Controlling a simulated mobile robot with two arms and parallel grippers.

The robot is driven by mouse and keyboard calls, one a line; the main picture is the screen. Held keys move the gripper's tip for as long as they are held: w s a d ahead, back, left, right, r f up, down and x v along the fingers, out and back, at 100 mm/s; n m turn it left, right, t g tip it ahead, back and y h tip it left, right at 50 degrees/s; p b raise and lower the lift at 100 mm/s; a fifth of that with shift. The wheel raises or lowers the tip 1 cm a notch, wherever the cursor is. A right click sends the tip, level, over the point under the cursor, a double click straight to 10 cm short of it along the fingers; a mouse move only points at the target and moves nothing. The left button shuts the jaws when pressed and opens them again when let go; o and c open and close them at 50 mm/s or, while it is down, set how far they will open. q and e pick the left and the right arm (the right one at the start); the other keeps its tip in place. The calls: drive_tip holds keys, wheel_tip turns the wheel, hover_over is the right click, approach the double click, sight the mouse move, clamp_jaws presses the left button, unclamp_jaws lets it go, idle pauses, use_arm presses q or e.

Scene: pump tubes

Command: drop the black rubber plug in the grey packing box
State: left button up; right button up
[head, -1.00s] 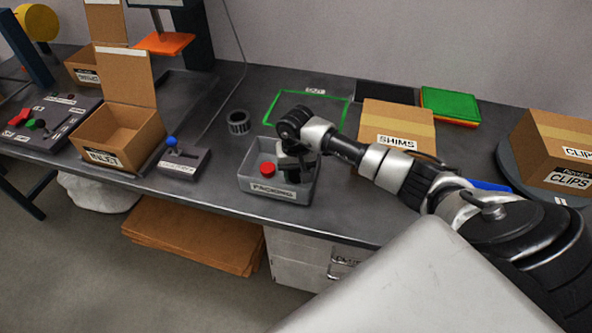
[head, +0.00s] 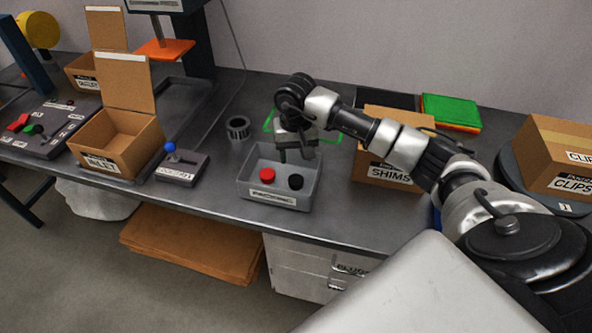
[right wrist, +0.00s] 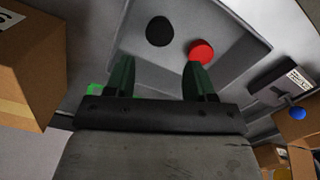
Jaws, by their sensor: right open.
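The black rubber plug (head: 295,182) lies in the grey packing box (head: 274,198), to the right of a red plug (head: 267,175). In the right wrist view the black plug (right wrist: 159,31) and the red plug (right wrist: 202,51) both show on the box floor. My right gripper (head: 296,157) hangs over the back part of the box, above and behind the black plug. Its two fingers are apart with nothing between them, as the right wrist view (right wrist: 154,78) also shows. My left gripper is not in view.
A cardboard box marked SHIMS (head: 387,177) stands right of the packing box, beside my right arm. A black ring-shaped part (head: 237,128) and a small unit with a blue knob (head: 181,167) stand to the left. An open inlet box (head: 103,163) is farther left.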

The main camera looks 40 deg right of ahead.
drive_tip(key=shift+r, duration=1.55)
